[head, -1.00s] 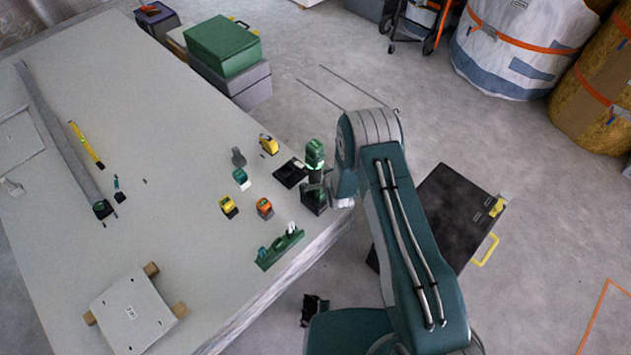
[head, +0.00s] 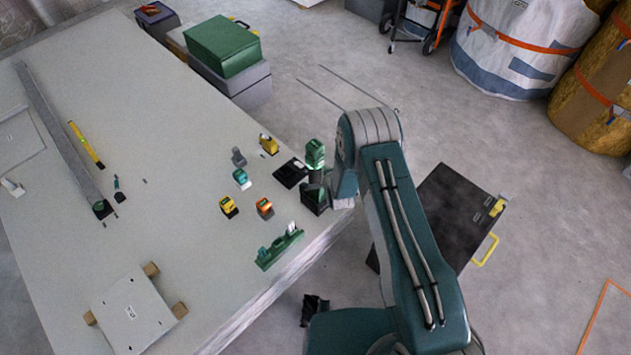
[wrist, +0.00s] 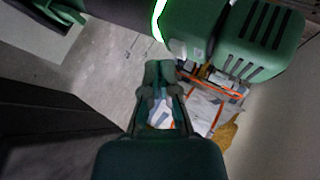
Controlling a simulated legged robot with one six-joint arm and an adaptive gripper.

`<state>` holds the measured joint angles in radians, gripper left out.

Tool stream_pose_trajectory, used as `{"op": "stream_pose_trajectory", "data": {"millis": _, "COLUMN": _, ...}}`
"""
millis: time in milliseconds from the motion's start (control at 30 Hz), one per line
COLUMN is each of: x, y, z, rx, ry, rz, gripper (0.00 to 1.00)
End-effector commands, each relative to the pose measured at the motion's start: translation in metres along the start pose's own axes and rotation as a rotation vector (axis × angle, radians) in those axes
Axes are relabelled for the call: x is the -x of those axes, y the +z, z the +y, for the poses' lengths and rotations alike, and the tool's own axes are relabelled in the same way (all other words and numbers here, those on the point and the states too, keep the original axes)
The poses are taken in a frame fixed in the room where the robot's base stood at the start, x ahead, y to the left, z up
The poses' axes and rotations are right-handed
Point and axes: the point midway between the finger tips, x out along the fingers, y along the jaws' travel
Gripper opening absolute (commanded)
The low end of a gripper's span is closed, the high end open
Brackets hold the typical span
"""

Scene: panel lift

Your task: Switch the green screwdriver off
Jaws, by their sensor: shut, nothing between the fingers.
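The green screwdriver (head: 315,153) stands upright at the table's right edge, its green end up, above a dark base. In the wrist view its green body (wrist: 262,38) fills the top right, and a bright green glowing ring (wrist: 158,20) shows beside a dark section. My gripper (wrist: 160,72) is shut and empty, its fingertips just below the green body in the picture. I cannot tell whether they touch it. In the head view my wrist is right beside the screwdriver, and the fingers are hard to make out there.
A black tray (head: 291,173), a yellow-black tool (head: 268,144), an orange-topped tool (head: 265,208) and a green rack (head: 279,247) sit close by on the table (head: 150,215). A black case (head: 445,215) lies on the floor right of the table.

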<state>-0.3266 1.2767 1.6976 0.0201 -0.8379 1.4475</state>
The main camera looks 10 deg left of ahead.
Motion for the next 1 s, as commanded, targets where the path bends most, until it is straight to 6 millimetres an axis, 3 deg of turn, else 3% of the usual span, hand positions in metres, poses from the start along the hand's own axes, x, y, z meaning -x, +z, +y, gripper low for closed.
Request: {"op": "stream_pose_trajectory", "data": {"millis": 1000, "x": -0.0043, "y": 0.0038, "z": -0.0053, "rx": 0.0, "ry": 0.0, "rz": 0.0, "gripper": 0.0}}
